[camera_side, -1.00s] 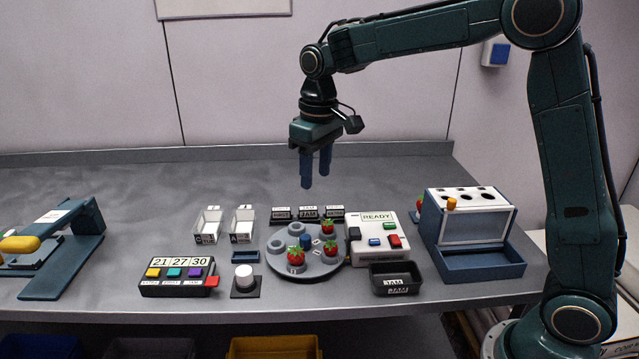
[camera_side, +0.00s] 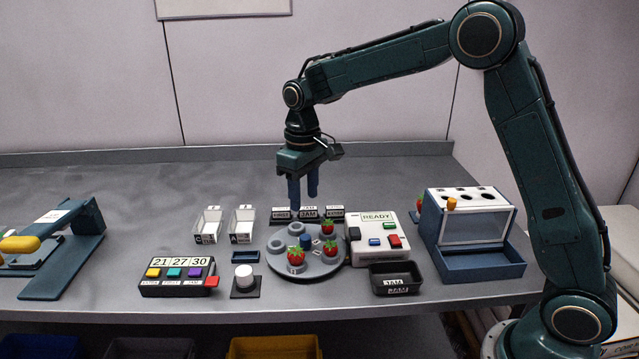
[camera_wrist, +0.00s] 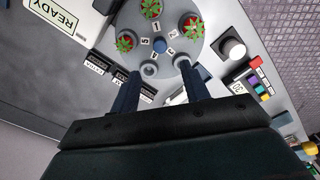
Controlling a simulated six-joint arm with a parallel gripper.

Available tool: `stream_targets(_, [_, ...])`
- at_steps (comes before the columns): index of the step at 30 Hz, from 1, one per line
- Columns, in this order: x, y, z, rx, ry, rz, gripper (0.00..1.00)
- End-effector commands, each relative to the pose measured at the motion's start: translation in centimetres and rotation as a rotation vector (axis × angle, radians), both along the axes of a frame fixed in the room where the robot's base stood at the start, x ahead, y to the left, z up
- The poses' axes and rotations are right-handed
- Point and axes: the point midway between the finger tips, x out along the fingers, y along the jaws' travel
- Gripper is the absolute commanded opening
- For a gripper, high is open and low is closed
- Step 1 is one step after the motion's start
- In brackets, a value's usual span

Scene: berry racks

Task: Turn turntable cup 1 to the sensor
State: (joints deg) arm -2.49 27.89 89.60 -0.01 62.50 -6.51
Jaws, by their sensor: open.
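The grey turntable (camera_side: 318,266) lies on the bench, with ring-shaped cups around a blue centre knob (camera_side: 306,241). Strawberries sit in three of the cups; one red berry (camera_side: 296,256) is at the front left. Two empty cups (camera_side: 280,246) are at the back left. My gripper (camera_side: 304,208) is open and empty above the back of the turntable, fingers pointing down.
Black labelled bins (camera_side: 308,213) stand behind the turntable. A dark tray (camera_side: 396,278) is at front right, a white knob (camera_side: 244,276) and a button panel (camera_side: 178,276) at left. The rear bench is free.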

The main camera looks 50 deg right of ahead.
Motion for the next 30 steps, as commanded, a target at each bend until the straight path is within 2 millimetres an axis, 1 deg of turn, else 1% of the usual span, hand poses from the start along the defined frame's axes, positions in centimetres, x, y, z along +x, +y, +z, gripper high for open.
stream_targets(1, [0.0, 0.0, -0.8, -0.001, 0.004, 0.000, 0.46])
stream_targets(12, [-0.1, 0.0, -6.6, 0.000, 0.004, 0.000, 0.46])
stream_targets(18, [0.0, 0.0, -9.0, 0.000, 0.003, 0.000, 0.46])
stream_targets(24, [0.0, 0.0, -10.3, 0.000, 0.002, 0.000, 0.46])
stream_targets(30, [0.0, 0.0, -10.6, 0.000, 0.000, 0.000, 0.46])
